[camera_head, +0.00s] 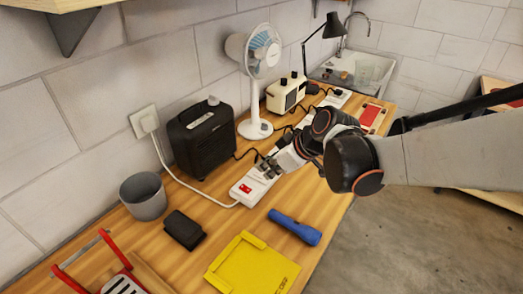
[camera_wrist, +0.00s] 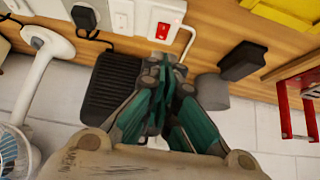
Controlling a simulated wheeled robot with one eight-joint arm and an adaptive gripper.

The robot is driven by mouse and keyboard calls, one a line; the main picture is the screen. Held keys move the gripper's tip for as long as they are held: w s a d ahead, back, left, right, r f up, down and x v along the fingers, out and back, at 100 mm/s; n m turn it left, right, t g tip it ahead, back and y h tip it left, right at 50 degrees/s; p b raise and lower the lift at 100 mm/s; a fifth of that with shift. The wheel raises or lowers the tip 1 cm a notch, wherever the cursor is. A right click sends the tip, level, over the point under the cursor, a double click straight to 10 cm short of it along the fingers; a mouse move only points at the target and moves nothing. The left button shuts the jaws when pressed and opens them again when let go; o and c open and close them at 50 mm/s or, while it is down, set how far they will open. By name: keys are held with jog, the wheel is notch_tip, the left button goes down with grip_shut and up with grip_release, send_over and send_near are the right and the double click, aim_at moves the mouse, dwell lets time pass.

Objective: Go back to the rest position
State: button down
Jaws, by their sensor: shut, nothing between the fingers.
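My gripper (camera_head: 268,168) is over the white power strip (camera_head: 250,188) in the head view, with its arm reaching in from the right. In the wrist view my gripper (camera_wrist: 164,60) is shut and empty, its fingertips close to the strip's red switch (camera_wrist: 162,30). I cannot tell whether the fingertips touch the strip. The red switch (camera_head: 245,188) also shows in the head view, at the strip's near end. Part of the strip farther along is hidden behind my gripper and arm.
A black box-shaped device (camera_head: 203,140), a white fan (camera_head: 252,128) and a grey cup (camera_head: 143,197) stand along the wall. A black wallet-like item (camera_head: 184,229), a blue flashlight (camera_head: 294,227) and a yellow tray (camera_head: 252,265) lie nearer. Open floor (camera_head: 390,245) lies right of the bench.

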jog(key=shift+s+d+r, duration=0.15)
jog(key=shift+d+r, duration=0.05)
